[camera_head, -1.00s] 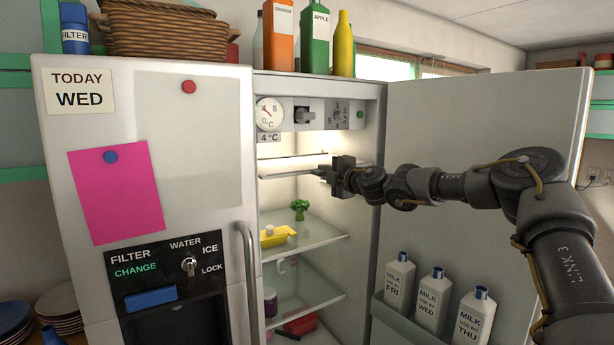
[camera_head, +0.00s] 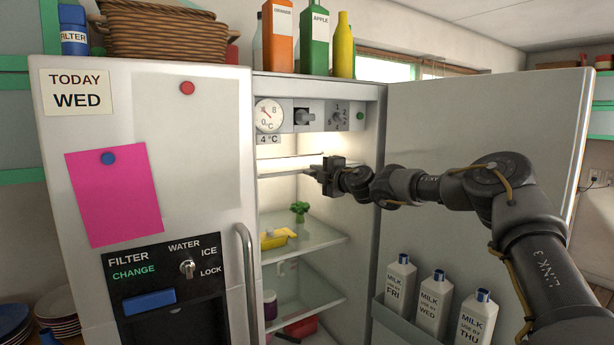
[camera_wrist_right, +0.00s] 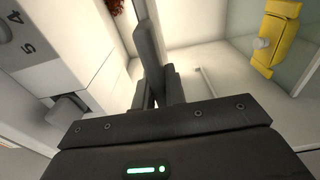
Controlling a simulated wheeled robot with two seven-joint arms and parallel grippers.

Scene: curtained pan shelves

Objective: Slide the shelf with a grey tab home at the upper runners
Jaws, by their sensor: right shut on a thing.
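The upper shelf (camera_head: 284,174) is a thin pale panel seen almost edge-on inside the open fridge, below the control panel. My right gripper (camera_head: 314,171) is at the shelf's front edge, on its right part, and is shut on it. In the right wrist view the gripper's dark fingers (camera_wrist_right: 157,75) are close together, and the panel runs away edge-on beyond them. The grey tab cannot be made out; the fingers may cover it. I cannot tell how far in the shelf sits on its runners. My left gripper is not in view.
A lower glass shelf (camera_head: 325,232) holds a yellow dish (camera_head: 277,238) and a green sprig (camera_head: 299,208). The open door (camera_head: 470,130) stands at the right with milk bottles (camera_head: 433,300) in its rack. The control panel (camera_head: 310,115) is just above.

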